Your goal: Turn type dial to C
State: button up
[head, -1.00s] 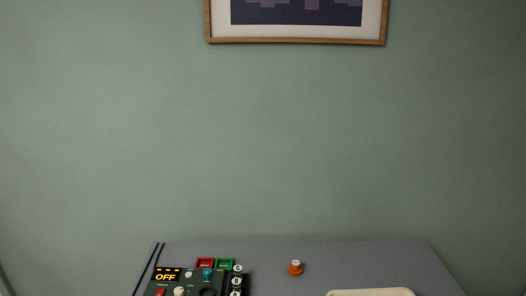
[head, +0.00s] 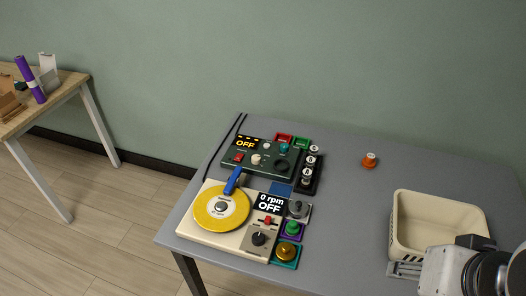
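A dark green control box (head: 236,170) at the back left of the table has an OFF display, a red switch, a pale knob (head: 256,159), a teal knob (head: 284,147) and a black dial (head: 282,165). In front of it is a cream machine (head: 195,232) with a yellow disc, a "0 rpm OFF" display and a black dial (head: 258,238) on a grey plate. Lettering is too small to read, so I cannot tell which dial is the type dial. Part of my arm shows at the lower right; my gripper's fingers do not show.
A cream bin (head: 398,228) stands at the right. An orange knob-like piece (head: 369,160) sits alone at the back. Red and green trays (head: 302,143), a black rack (head: 317,178) and several coloured button blocks adjoin the machines. The table (head: 345,215) is clear in the middle.

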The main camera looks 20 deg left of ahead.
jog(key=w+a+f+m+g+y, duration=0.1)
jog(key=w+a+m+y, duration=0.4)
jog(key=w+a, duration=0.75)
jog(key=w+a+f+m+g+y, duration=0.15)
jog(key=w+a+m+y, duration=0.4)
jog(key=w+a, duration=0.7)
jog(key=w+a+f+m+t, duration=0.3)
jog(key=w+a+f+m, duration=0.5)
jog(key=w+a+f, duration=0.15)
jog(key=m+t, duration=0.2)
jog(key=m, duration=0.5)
send_near(257, 158)
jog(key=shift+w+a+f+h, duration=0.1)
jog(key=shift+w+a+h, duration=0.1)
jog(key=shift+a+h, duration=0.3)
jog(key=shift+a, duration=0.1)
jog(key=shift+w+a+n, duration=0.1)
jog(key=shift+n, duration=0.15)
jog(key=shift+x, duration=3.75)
